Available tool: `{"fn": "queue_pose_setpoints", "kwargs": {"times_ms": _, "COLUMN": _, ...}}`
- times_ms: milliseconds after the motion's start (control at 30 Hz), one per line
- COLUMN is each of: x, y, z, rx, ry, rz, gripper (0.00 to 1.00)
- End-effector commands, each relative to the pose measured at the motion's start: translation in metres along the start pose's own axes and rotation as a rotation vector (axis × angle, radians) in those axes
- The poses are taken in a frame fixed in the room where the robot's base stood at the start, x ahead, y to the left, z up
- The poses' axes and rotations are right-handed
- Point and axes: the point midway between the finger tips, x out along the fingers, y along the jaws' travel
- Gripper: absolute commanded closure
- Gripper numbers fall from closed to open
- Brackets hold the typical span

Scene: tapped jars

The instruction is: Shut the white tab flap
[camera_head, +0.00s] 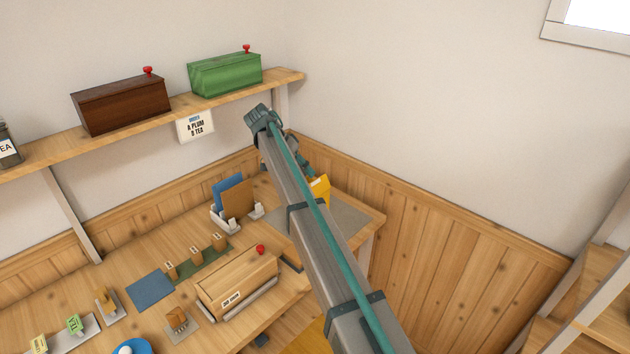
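I cannot make out for certain which thing is the white tab flap. A light wooden box (236,285) with a small white label on its front and a red knob on top lies on the table. A white sign (195,127) with dark lettering hangs below the shelf. My arm crosses the view from the bottom right up to a joint near the shelf's right end, then bends down behind itself. My gripper does not show; the arm hides the table area behind it.
A shelf (50,156) holds a brown box (121,104) and a green box (225,75), each with a red knob. A white holder with a blue card (228,190) and brown card (240,203), a blue mat (150,291) and small wooden pieces stand on the table. A yellow thing (320,188) is partly hidden.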

Motion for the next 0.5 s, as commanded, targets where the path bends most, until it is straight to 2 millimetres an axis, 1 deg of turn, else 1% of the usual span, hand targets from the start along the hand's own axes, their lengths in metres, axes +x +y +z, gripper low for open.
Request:
{"fn": "queue_pose_setpoints", "kwargs": {"times_ms": 33, "x": 0.008, "y": 0.004, "z": 0.000, "rx": 0.000, "ry": -0.001, "rz": 0.001, "gripper": 0.70}}
{"fn": "queue_pose_setpoints", "kwargs": {"times_ms": 100, "x": 0.020, "y": 0.003, "z": 0.000, "rx": 0.000, "ry": -0.001, "rz": 0.002, "gripper": 0.70}}
{"fn": "queue_pose_setpoints", "kwargs": {"times_ms": 233, "x": 0.039, "y": 0.002, "z": 0.000, "rx": 0.000, "ry": 0.001, "rz": 0.001, "gripper": 0.70}}
{"fn": "queue_pose_setpoints", "kwargs": {"times_ms": 400, "x": 0.055, "y": 0.001, "z": -0.001, "rx": 0.001, "ry": 0.002, "rz": 0.000, "gripper": 0.70}}
{"fn": "queue_pose_setpoints", "kwargs": {"times_ms": 500, "x": 0.059, "y": 0.001, "z": -0.001, "rx": 0.001, "ry": 0.002, "rz": 0.000, "gripper": 0.70}}
